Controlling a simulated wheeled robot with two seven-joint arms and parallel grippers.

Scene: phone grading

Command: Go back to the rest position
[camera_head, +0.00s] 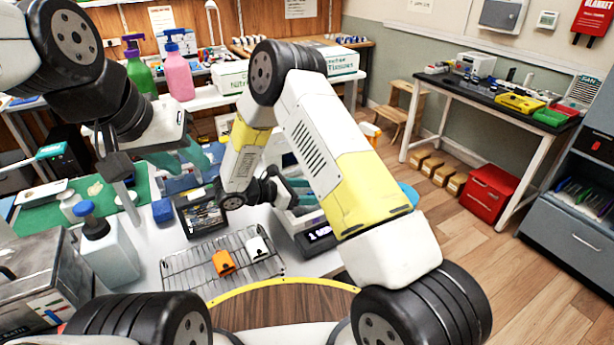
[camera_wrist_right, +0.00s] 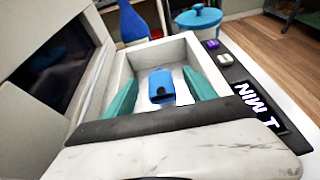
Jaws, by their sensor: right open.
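My left gripper (camera_head: 180,160) hangs over the left part of the table in the head view, its teal fingers apart and nothing visible between them. My right gripper (camera_wrist_right: 160,98) shows two teal fingers spread apart in the right wrist view. A small blue item (camera_wrist_right: 161,87) lies between them, inside a white-walled box (camera_wrist_right: 208,62) with a display reading "1 MIN"; no finger clearly grips it. In the head view the right arm bends down to this box, and its display (camera_head: 320,234) shows beside the arm; the right fingers are partly hidden there.
A wire rack (camera_head: 180,272) holds an orange item (camera_head: 223,262) and a white item (camera_head: 257,247). A blue-capped bottle (camera_head: 107,255) stands left of the rack. A grey metal box (camera_head: 40,275) is at the near left. A blue pot (camera_wrist_right: 199,22) stands beyond the box.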

